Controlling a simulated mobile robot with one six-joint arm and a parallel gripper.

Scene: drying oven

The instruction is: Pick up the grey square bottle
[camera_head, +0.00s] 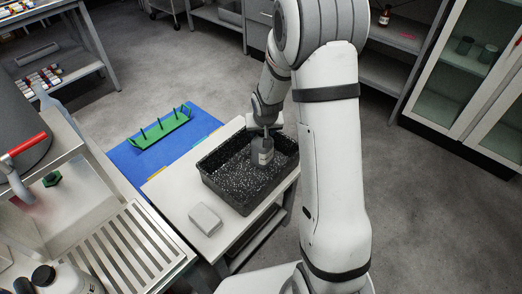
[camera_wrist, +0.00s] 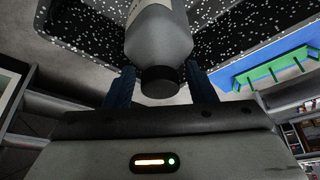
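The grey square bottle (camera_head: 264,156) with a pale label stands in a black speckled tray (camera_head: 245,208) in the head view. In the wrist view the bottle (camera_wrist: 158,42) shows its grey shoulders and black cap (camera_wrist: 159,82) close in front of my gripper. My gripper (camera_wrist: 159,75) has one dark blue finger on each side of the bottle. The fingertips reach its shoulders, with gaps beside the cap. Whether they press on it is hidden. In the head view my gripper (camera_head: 265,131) is just above the bottle, partly hidden by my arm.
The tray sits on a white table (camera_head: 170,188) beside a light grey block (camera_head: 205,219). A green rack (camera_head: 160,128) stands on a blue mat (camera_head: 135,162) to the left. A metal bench with a slatted top (camera_head: 135,245) is at front left. Glass-door cabinets (camera_head: 470,75) stand at right.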

